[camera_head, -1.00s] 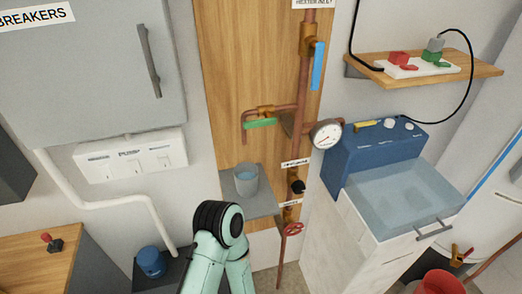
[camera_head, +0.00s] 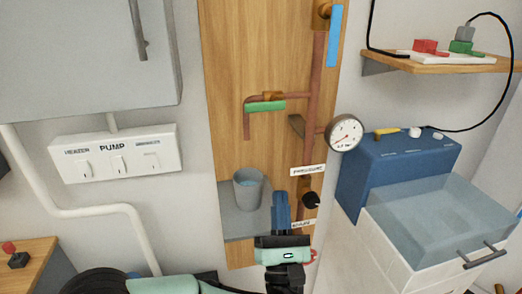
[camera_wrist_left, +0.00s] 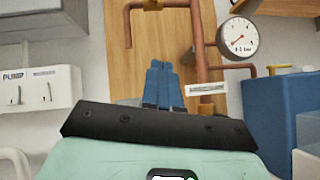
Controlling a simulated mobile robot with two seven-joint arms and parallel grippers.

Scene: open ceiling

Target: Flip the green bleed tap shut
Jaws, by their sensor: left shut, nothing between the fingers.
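The green bleed tap (camera_head: 266,106) has a lever lying roughly level along a short copper branch pipe on the wooden board. The branch pipe's open end turns down at its left, above a grey cup (camera_head: 248,189) of water. My left gripper (camera_head: 280,197) points up with its blue fingers together and empty. In the picture it is below and slightly right of the tap, beside the cup and apart from the tap. In the left wrist view the shut fingers (camera_wrist_left: 160,64) point at the board; the green lever does not show there. My right gripper is out of view.
A vertical copper pipe (camera_head: 313,110) with a round gauge (camera_head: 344,133) stands right of the tap. A blue valve handle (camera_head: 334,37) is higher up. A black knob (camera_head: 311,201) sits close right of my gripper. The board between cup and tap is clear.

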